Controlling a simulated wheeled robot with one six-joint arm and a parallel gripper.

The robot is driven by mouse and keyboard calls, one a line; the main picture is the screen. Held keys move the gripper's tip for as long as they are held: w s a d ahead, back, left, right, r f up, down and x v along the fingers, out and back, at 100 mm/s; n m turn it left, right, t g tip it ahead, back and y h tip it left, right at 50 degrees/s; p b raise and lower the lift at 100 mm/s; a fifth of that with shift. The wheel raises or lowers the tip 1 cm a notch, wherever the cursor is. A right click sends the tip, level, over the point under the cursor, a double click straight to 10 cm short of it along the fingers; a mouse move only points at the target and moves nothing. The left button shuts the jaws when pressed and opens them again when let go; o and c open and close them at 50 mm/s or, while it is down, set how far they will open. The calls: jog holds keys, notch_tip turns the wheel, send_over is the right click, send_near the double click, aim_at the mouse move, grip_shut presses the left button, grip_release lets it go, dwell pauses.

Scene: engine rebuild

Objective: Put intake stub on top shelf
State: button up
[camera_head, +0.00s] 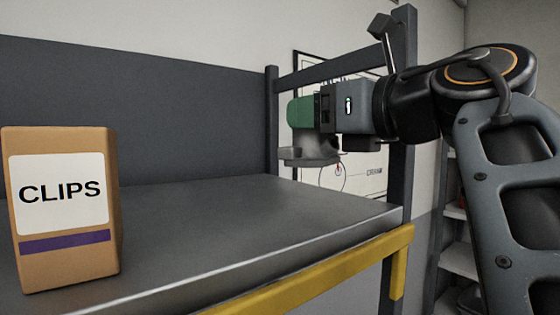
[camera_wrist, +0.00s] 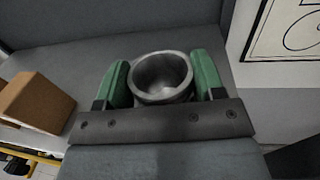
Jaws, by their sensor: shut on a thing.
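The intake stub is a grey metal tube with a wide flange; it shows below and behind my gripper's fingers in the head view (camera_head: 312,154). In the wrist view its round open top (camera_wrist: 161,77) sits between the two green fingers. My gripper (camera_head: 302,112) is shut on it, and the fingers also show in the wrist view (camera_wrist: 163,82). The stub hangs upright, flange down, over the far right part of the grey shelf (camera_head: 215,215). Part of the stub is hidden by the fingers.
A brown CLIPS box (camera_head: 62,210) stands on the shelf at the left. A dark post (camera_head: 400,150) and an upper rail (camera_head: 330,70) bound the shelf's right end. A yellow bar (camera_head: 310,275) runs along the front edge. The middle of the shelf is clear.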

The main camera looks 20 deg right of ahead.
aim_at(310, 158)
jog(key=shift+w+f, duration=1.25)
jog(key=shift+f, duration=0.25)
jog(key=shift+w+f, duration=0.1)
jog(key=shift+f, duration=1.45)
jog(key=shift+f, duration=0.15)
jog(key=o, duration=1.1)
